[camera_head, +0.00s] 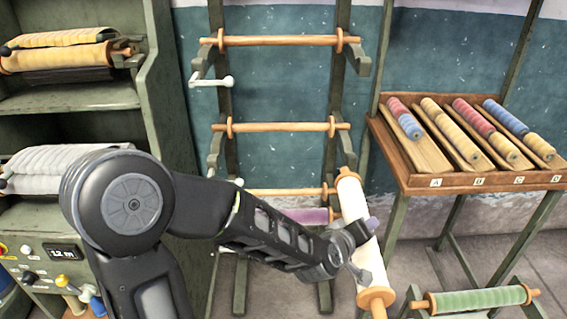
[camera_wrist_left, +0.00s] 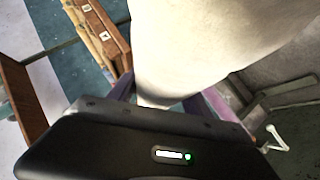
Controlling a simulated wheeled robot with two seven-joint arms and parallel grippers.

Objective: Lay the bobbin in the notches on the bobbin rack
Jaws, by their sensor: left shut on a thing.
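The bobbin (camera_head: 360,235) is a long cream roll with orange wooden ends. It is tilted in the head view, its upper end near the rack's right post and its lower end toward the bottom edge. My left gripper (camera_head: 362,243) is shut around the roll near its middle. In the left wrist view the bobbin (camera_wrist_left: 205,40) fills the upper middle, between the fingers. The bobbin rack (camera_head: 337,90) is a green upright frame with paired arms, bearing bare wooden bobbins on several levels and a purple roll (camera_head: 305,215) lower down. The held bobbin and my arm partly hide the lower levels. My right gripper is not in view.
A wooden sample tray (camera_head: 455,180) with colored spools stands at right. A green roll (camera_head: 480,299) lies on a low stand at bottom right. A green shelf cabinet (camera_head: 165,110) with rolls is at left. A white crank (camera_head: 212,82) sticks out from the rack's left post.

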